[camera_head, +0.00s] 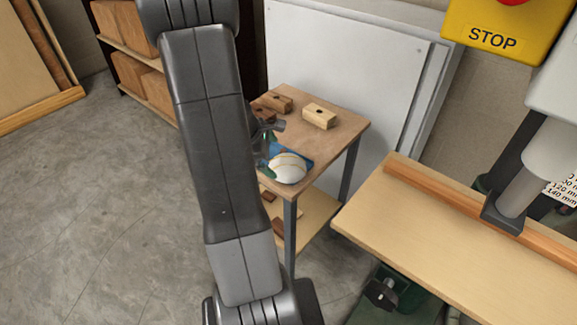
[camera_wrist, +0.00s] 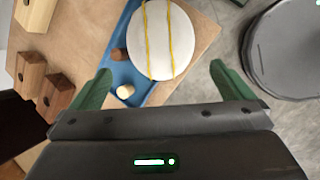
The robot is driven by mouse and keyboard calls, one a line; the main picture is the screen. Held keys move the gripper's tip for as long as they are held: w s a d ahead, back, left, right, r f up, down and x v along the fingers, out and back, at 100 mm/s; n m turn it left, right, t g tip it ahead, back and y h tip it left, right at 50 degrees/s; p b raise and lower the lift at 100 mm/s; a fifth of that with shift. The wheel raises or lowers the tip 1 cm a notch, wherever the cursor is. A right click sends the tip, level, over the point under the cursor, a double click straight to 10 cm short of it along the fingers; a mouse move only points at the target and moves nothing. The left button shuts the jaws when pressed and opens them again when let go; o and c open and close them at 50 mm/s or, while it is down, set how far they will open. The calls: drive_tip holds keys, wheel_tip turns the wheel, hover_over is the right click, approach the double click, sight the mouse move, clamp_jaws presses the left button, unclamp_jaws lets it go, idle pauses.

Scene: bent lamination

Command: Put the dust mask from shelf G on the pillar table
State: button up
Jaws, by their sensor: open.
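The white, rounded dust mask (camera_head: 287,168) with yellow straps lies on a blue tray (camera_head: 307,155) on a small wooden-topped table (camera_head: 345,124). In the wrist view the mask (camera_wrist: 160,48) sits at the top centre, overhanging the tray (camera_wrist: 113,30). My gripper (camera_wrist: 160,68) is open, its two green fingers spread wide apart, with the mask beyond and between them. In the head view my arm hides most of the gripper, which is close beside the mask. I see no label telling which table or shelf this is.
Wooden blocks (camera_head: 319,116) stand on the table's back part. Two small pegs, brown (camera_wrist: 119,54) and cream (camera_wrist: 125,91), are by the mask. A workbench (camera_head: 440,225) with a machine column stands to the right. The grey floor (camera_head: 110,200) at left is clear.

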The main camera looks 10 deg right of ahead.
sight(278, 161)
drive_tip(key=shift+x, duration=3.1)
drive_tip(key=shift+r, duration=0.1)
drive_tip(key=shift+s, duration=0.1)
drive_tip(key=c, duration=0.9)
drive_tip(key=shift+r, duration=0.1)
